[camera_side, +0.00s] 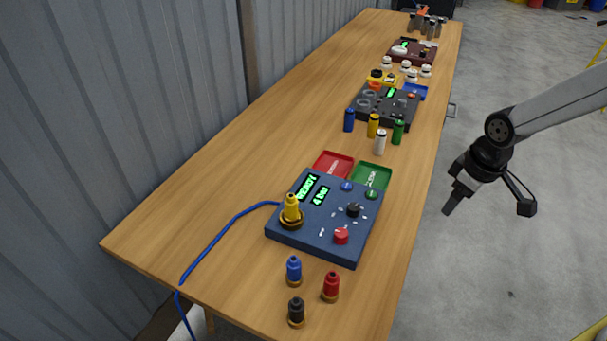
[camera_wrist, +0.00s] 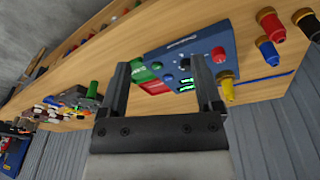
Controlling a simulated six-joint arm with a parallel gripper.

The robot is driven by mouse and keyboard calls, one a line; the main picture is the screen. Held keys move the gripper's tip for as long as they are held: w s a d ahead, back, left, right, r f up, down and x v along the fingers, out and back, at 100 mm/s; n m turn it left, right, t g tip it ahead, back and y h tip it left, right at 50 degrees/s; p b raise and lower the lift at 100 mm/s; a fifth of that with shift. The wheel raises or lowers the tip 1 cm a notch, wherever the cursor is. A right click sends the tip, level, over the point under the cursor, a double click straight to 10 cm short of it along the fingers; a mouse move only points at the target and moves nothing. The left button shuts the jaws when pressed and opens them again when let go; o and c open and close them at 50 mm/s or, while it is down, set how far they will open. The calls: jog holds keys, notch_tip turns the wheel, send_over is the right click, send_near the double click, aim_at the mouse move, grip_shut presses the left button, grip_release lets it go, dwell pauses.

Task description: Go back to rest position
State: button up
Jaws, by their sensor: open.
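My gripper (camera_side: 449,204) is off the right side of the table (camera_side: 240,170), over the grey floor, with nothing in it. In the wrist view my gripper (camera_wrist: 163,85) shows two fingers spread apart, with a blue control box (camera_wrist: 215,42) seen beyond them. The same blue control box (camera_side: 277,231) is on the table in the side view, with green text reading READY and 4 Bar. A yellow cylinder (camera_side: 291,208) stands upright in its ring. The gripper touches nothing.
Blue (camera_side: 294,270), red (camera_side: 331,286) and black (camera_side: 296,311) cylinders stand at the near end. A red tray (camera_side: 333,163) and a green tray (camera_side: 371,176) lie behind the box. A blue hose (camera_side: 222,232) runs off the left edge. The floor around my gripper is clear.

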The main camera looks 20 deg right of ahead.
jog(key=s+d+m, duration=0.4)
jog(key=s, duration=0.3)
jog(key=shift+s+r+t, duration=0.15)
jog(key=shift+s+t, duration=0.15)
jog(key=shift+t, duration=0.1)
jog(key=shift+d, duration=0.1)
dwell(0.4)
